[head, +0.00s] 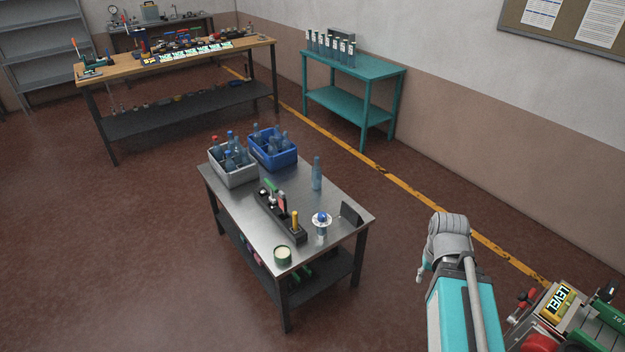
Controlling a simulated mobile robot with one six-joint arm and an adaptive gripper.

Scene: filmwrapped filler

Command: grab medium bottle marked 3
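Several clear bluish bottles are in view, but no number 3 can be read on any of them. One bottle (317,174) stands alone on the metal table (295,188). A blue-capped bottle (321,231) with a white disc around its neck stands nearer the table's front. More bottles stand in a grey crate (233,178) and a blue crate (275,161). Several dark-labelled bottles (342,52) stand in a row on the teal table (378,68). My arm's grey end (447,235) is right of the metal table, apart from all bottles. My gripper's fingers cannot be made out.
A black tool holder (283,222), a pale round tin (282,255) and a dark upright piece (351,213) are on the metal table. A cluttered wooden bench (255,42) stands behind. Equipment with a LEVEL sign (558,300) is at lower right. Open floor surrounds the metal table.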

